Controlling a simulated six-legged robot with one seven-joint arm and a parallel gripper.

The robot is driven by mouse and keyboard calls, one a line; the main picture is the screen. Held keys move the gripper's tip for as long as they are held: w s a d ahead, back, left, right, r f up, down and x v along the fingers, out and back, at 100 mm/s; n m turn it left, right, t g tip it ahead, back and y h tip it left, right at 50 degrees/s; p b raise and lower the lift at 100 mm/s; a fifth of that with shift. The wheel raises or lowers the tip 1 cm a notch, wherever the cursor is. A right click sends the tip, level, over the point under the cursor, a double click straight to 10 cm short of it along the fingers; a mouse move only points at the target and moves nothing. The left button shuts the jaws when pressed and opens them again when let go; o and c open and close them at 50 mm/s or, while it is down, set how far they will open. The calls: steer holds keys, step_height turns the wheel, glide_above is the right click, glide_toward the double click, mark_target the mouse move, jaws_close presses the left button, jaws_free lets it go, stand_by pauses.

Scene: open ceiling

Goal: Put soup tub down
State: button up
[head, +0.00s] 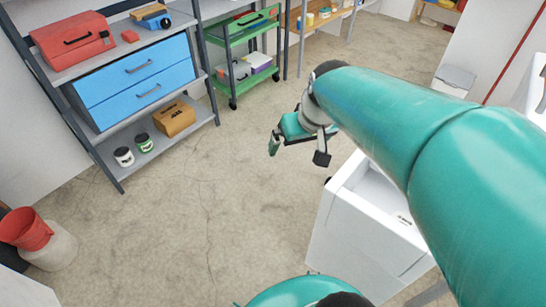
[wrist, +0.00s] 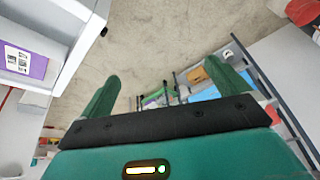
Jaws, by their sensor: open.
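My gripper (head: 298,150) is open in the middle of the head view, held in the air above the floor, left of a white cabinet. In the wrist view my gripper (wrist: 168,80) shows its two green fingers wide apart with nothing between them. Two small tubs stand upright on the bottom shelf of the left rack: a white tub with a dark label (head: 123,157) and a green tub with a pale label (head: 144,143). I cannot tell whether either is the soup tub. Both are well away from my gripper.
The left rack (head: 116,180) holds blue drawers (head: 135,80), a red toolbox (head: 73,40) and a brown box (head: 174,120). A green cart (head: 247,82) stands behind. The white cabinet (head: 350,230) is close on the right. The middle floor is clear.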

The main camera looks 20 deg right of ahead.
steer(key=s+a+r+t, duration=0.1)
steer(key=s+a+r, duration=0.2)
steer(key=s+a, duration=0.5)
steer(key=shift+s+a+r+n, duration=0.15)
steer(key=shift+a+r+n, duration=0.05)
steer(key=shift+n, duration=0.2)
